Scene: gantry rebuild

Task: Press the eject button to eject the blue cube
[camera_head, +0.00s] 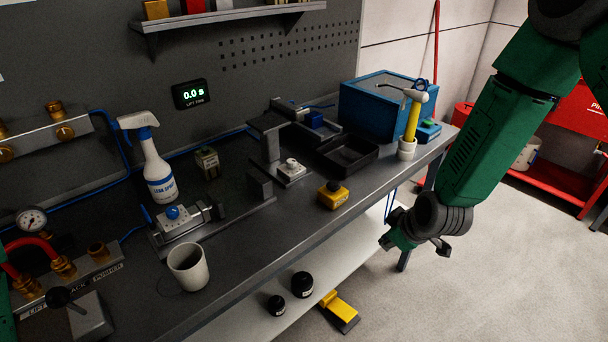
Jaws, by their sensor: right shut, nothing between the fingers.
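A small blue cube (315,119) sits in a grey metal fixture (322,133) at the back of the bench, left of the blue box. A yellow box with a dark button on top (333,195) stands near the bench's front edge; its label is too small to read. A pale block with a round knob (291,170) lies between them. Which one is the eject button I cannot tell for sure. My right gripper (416,245) is shut and empty. It hangs off the bench's right front side, right of the yellow box and apart from it. My left gripper is out of view.
A black tray (346,156), a white cup with a hammer (407,149) and a blue box (376,105) stand on the right of the bench. A spray bottle (158,170), blue-knobbed clamp (173,214) and white mug (188,268) are at left. Clear bench lies before the yellow box.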

